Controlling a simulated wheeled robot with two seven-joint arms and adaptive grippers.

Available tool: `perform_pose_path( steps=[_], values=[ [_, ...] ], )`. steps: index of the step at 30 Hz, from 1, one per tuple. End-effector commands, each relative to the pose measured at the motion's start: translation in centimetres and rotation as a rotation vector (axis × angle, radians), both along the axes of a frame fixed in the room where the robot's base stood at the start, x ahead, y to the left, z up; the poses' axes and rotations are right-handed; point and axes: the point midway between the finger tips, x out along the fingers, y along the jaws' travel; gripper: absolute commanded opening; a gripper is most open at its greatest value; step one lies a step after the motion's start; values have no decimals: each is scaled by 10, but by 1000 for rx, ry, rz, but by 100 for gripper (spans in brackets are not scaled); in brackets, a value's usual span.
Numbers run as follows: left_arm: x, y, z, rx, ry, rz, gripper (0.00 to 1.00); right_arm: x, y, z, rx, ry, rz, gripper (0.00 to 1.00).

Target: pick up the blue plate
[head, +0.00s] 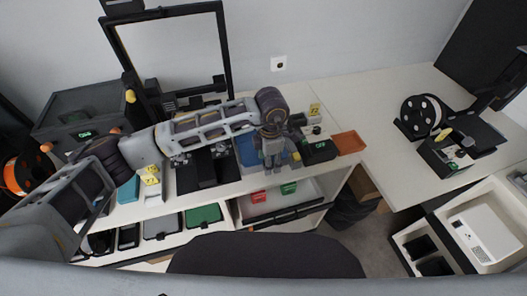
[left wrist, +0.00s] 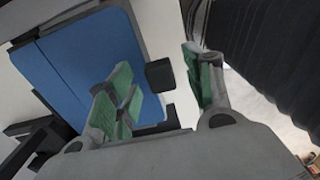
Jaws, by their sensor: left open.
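The blue plate (head: 246,152) lies on the white worktop in the head view, partly hidden under my left arm's end. It fills the upper left of the left wrist view as a flat blue panel (left wrist: 90,65) with a seam across it. My left gripper (head: 272,162) is over the plate's right part in the head view. In the left wrist view its green-padded fingers (left wrist: 160,90) are spread apart, with nothing held between them. One finger overlaps the plate in the picture; I cannot tell whether it touches. My right gripper is in neither view.
An orange tray (head: 348,142) and a black box (head: 318,152) are right of the plate. A black frame (head: 172,50) stands behind. A shelf below holds red and green items (head: 288,188). A filament spool (head: 421,115) stands on the right worktop, whose middle is bare.

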Motion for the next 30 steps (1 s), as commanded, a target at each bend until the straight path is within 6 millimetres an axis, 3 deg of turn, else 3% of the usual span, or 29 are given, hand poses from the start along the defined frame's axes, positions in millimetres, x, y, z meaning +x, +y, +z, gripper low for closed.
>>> perform_pose_path(
  steps=[15, 27, 30],
  values=[
    [0, 0, -3, 0, -1, 0, 52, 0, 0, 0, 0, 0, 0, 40],
    [0, 0, -3, 0, -1, 0, 0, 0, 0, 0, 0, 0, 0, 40],
    [0, 0, -3, -1, -1, 0, 0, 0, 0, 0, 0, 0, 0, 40]
  ],
)
